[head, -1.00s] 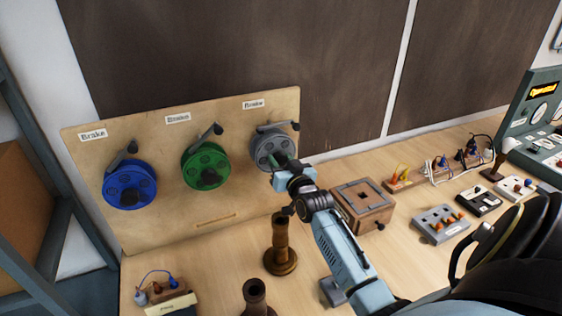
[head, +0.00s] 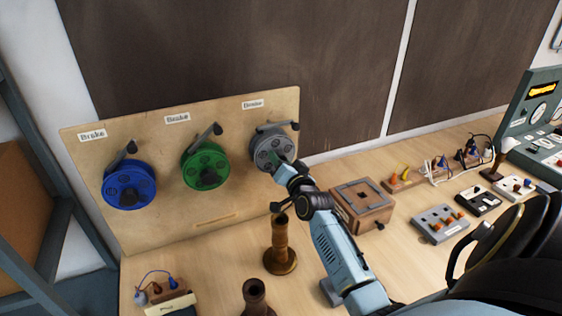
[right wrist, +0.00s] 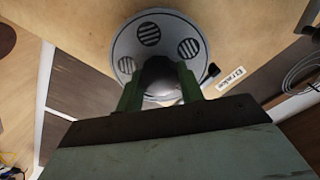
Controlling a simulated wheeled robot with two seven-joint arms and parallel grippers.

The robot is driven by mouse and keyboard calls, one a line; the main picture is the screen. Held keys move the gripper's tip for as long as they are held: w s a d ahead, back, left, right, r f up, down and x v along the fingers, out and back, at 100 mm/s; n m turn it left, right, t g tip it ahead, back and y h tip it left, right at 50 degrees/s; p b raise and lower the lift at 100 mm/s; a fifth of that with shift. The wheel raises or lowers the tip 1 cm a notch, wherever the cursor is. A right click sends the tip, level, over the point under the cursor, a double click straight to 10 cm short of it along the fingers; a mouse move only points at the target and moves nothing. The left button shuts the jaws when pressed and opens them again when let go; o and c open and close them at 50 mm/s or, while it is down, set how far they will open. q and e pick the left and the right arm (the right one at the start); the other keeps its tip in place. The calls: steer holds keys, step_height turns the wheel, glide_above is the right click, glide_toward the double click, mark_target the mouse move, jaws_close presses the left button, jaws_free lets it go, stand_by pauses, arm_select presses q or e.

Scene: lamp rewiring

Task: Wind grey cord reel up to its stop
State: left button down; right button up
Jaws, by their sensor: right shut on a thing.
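The grey cord reel (head: 268,146) is mounted at the right end of an upright wooden board (head: 228,225), with a brake lever (head: 270,126) at its top. My right gripper (head: 286,166) is at the reel's lower right face. In the right wrist view the grey reel (right wrist: 128,45) faces the camera, and the green fingers of my right gripper (right wrist: 158,85) are shut on a dark round knob (right wrist: 158,72) on the reel. The fingertips partly cover the knob. My left gripper is not in view.
A green reel (head: 205,163) and a blue reel (head: 129,185) hang further left on the board, each with a brake lever. A brown turned post (head: 280,240) and a wooden box (head: 362,204) stand near my right arm.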

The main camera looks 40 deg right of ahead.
steer(key=shift+f, duration=0.1)
steer(key=o, duration=1)
steer(key=shift+s, duration=0.1)
steer(key=b+v, duration=0.2)
steer(key=v, duration=1.1)
steer(key=shift+s, duration=0.1)
